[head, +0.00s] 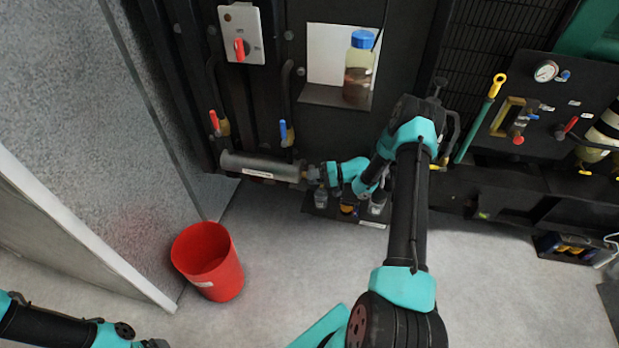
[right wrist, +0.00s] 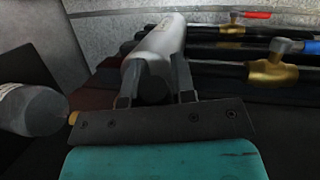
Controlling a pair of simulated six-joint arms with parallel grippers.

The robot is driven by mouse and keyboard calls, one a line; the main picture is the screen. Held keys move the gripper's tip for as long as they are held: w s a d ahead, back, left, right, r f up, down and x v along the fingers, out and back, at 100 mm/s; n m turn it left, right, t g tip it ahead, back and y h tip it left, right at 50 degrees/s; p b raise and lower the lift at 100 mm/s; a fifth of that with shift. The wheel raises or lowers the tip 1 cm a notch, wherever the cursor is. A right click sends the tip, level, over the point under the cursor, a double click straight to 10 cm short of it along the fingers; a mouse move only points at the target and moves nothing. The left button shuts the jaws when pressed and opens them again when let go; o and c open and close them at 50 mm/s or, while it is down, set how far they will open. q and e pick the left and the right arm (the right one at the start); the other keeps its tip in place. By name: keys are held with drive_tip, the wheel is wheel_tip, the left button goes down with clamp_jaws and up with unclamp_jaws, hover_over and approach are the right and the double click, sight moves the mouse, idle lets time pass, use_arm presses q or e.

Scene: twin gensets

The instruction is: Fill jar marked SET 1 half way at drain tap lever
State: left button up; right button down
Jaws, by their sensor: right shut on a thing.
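A row of small jars (head: 347,208) stands in a dark holder low by the rear panel, partly behind my right arm; their marks are too small to read. A jar (right wrist: 30,108) also shows at the left of the right wrist view. My right gripper (head: 319,174) is at the right end of a grey horizontal cylinder (head: 255,165), above the jars. Its fingers (right wrist: 155,92) are shut on a grey part at the cylinder's end; I cannot tell whether this is the drain tap lever. My left gripper (head: 155,343) is at the bottom edge, mostly cut off.
Red-handled (head: 215,122) and blue-handled (head: 284,132) valves sit above the cylinder. A red bucket (head: 208,262) stands on the floor before the grey wall. A blue-capped bottle (head: 359,68) stands on a shelf. The floor right of the bucket is clear.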

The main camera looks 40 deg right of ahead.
drive_tip(key=c, duration=0.9)
unclamp_jaws()
drive_tip(key=shift+c, duration=0.2)
drive_tip(key=shift+r, duration=0.45)
drive_tip(key=o, duration=0.4)
wheel_tip(320, 180, up, 3)
drive_tip(key=shift+s+a+f, duration=0.1)
drive_tip(key=shift+a, duration=0.05)
drive_tip(key=s+a, duration=0.3)
drive_tip(key=s, duration=0.1)
drive_tip(key=s+a+r, duration=0.1)
drive_tip(key=s+a, duration=0.2)
drive_tip(key=s, duration=0.1)
drive_tip(key=s+a, duration=0.4)
drive_tip(key=shift+r, duration=0.2)
drive_tip(key=c, duration=0.4)
drive_tip(key=shift+c, duration=0.5)
